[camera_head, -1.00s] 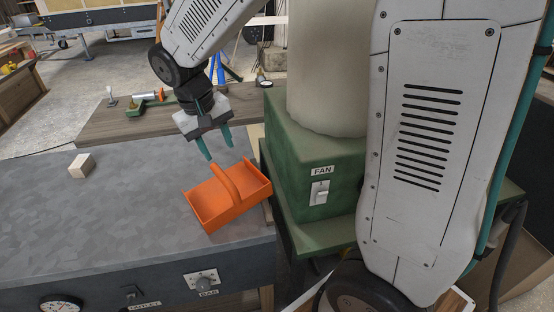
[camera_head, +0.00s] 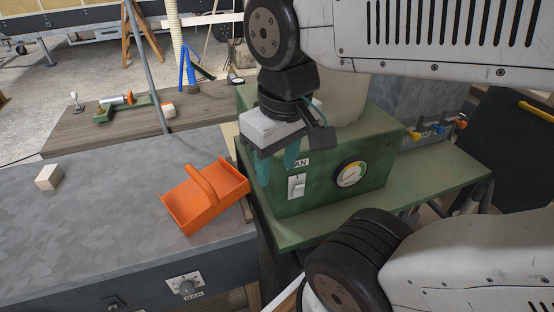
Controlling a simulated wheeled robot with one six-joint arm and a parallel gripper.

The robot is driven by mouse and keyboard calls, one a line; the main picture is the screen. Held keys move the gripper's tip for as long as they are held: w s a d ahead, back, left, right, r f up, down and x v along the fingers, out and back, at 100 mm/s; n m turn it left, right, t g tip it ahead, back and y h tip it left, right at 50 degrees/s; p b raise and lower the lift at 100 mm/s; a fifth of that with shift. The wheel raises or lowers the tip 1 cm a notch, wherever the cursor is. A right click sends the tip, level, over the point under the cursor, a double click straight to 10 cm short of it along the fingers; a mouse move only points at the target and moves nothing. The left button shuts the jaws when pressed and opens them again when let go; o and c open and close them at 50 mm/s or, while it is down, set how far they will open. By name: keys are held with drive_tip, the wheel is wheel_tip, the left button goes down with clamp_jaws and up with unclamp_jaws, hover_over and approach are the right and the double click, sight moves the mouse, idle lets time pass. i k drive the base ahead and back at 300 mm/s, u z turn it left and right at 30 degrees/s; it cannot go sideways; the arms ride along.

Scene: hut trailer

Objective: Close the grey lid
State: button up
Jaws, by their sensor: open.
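No part is plainly marked as the grey lid. A dark grey panel (camera_head: 508,150) with a yellow bar handle (camera_head: 537,112) stands at the right edge, partly cut off by the frame; it may be the lid, but I cannot tell. My gripper (camera_head: 278,164) is open and empty, its teal fingers pointing down in front of the green fan box (camera_head: 330,185), well left of the panel. The fingers partly cover the fan label.
An orange carrier (camera_head: 205,198) and a pale wooden block (camera_head: 48,177) sit on the grey bench (camera_head: 100,225). Coloured valves (camera_head: 438,128) are behind at right.

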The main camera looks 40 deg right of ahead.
sight(510, 133)
drive_tip(key=z, duration=0.05)
drive_tip(key=k, duration=0.35)
drive_tip(key=z, duration=0.3)
drive_tip(key=i, duration=0.25)
drive_tip(key=z, duration=2.4)
drive_tip(key=k, duration=0.45)
drive_tip(key=z, duration=0.7)
drive_tip(key=i, duration=0.7)
drive_tip(key=u, duration=0.9)
